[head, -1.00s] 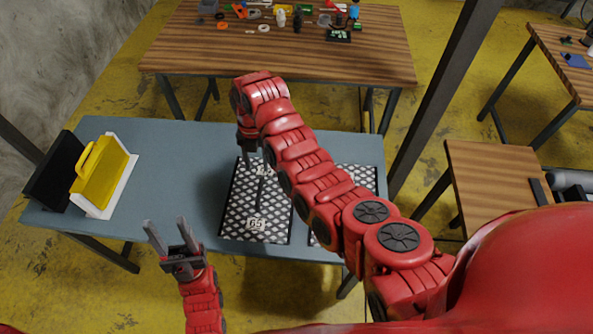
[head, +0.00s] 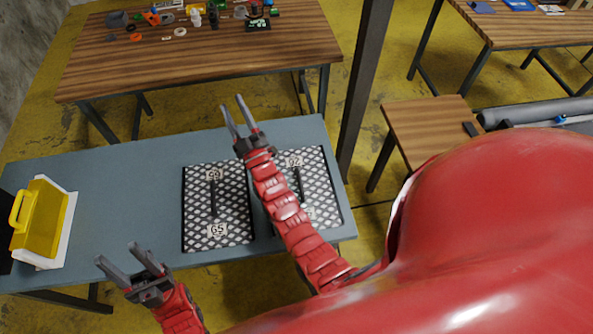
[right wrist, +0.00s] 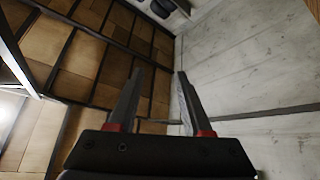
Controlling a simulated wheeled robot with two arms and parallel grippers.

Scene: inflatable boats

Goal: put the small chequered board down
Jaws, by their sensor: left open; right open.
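Two chequered boards lie flat on the blue-grey table in the head view. The left board (head: 232,215) carries a 65 label and a dark bar down its middle. The right board (head: 321,193) has a 92 label and a similar bar, and my right arm covers part of it. I cannot tell which one is the small one. My right gripper (head: 238,116) is open and empty, raised over the far edge of the table. It also shows open in the right wrist view (right wrist: 157,100). My left gripper (head: 122,262) is open and empty at the table's near edge.
A yellow holder (head: 42,220) with a white base stands at the left end of the blue-grey table (head: 120,185). A wooden table (head: 200,60) with several small parts is behind. A dark post (head: 362,90) rises at the right. The table's middle left is clear.

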